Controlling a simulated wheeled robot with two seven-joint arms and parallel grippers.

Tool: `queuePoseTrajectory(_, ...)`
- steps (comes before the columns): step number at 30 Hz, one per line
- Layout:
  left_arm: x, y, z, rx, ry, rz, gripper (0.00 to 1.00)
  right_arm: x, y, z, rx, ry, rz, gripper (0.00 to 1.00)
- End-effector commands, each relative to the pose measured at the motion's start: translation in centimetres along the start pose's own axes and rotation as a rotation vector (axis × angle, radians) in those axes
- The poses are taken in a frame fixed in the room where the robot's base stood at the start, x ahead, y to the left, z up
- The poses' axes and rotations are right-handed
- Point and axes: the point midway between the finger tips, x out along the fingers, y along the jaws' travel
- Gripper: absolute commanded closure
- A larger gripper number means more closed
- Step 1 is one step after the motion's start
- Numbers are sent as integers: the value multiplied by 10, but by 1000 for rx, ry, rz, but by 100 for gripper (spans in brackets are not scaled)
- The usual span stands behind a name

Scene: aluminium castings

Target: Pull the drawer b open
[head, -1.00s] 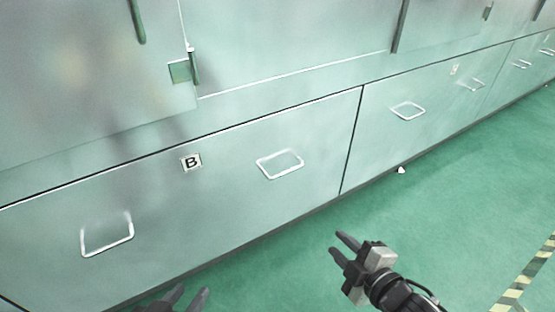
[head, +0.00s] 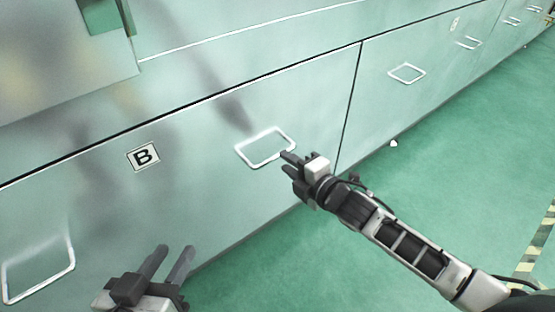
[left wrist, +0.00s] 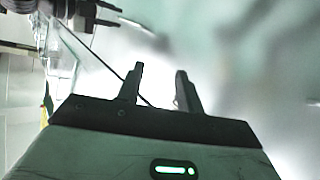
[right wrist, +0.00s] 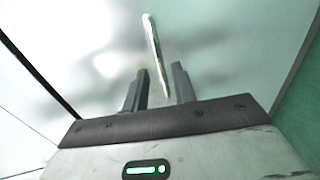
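Drawer B (head: 190,190) is a pale green-grey front with a label plate "B" (head: 143,156) and two wire handles. It looks shut. My right gripper (head: 286,163) is open at the right handle (head: 265,148), close to its right end. In the right wrist view the handle bar (right wrist: 154,50) runs down to between the two open fingers (right wrist: 158,88), which are not closed on it. My left gripper (head: 172,260) is open and empty in front of the drawer, to the right of the left handle (head: 40,270) and apart from it.
A neighbouring drawer with a wire handle (head: 406,73) lies to the right, past a dark vertical seam. Cabinet doors (head: 60,50) are above. The green floor (head: 420,190) is clear apart from a small white object (head: 393,143) by the cabinet base.

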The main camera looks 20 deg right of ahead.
Motion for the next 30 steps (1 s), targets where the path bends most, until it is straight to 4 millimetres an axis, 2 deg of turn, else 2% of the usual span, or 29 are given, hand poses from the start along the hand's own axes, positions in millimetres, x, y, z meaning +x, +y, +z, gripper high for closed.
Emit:
queuePoseTrajectory(1, 1, 0, 2, -12, 10, 7, 64, 12, -2, 0, 1, -1, 2, 73)
queuePoseTrajectory(3, 2, 1, 2, -30, 18, 15, 64, 24, -2, 0, 2, -1, 2, 73)
queuePoseTrajectory(9, 4, 4, 0, -60, 35, 32, 64, 45, -1, 0, 2, 0, 1, 73)
queuePoseTrajectory(20, 3, 5, -8, -69, 57, 39, 64, 50, 0, 0, 2, 0, -1, 73)
queuePoseTrajectory(23, 3, 5, -8, -70, 57, 39, 64, 50, 0, 0, 2, 0, -1, 95)
queuePoseTrajectory(24, 4, 5, -8, -70, 57, 39, 64, 50, 0, 0, 2, 0, -1, 100)
queuePoseTrajectory(30, 4, 5, -8, -69, 55, 38, 64, 49, 0, 0, 2, 0, -1, 100)
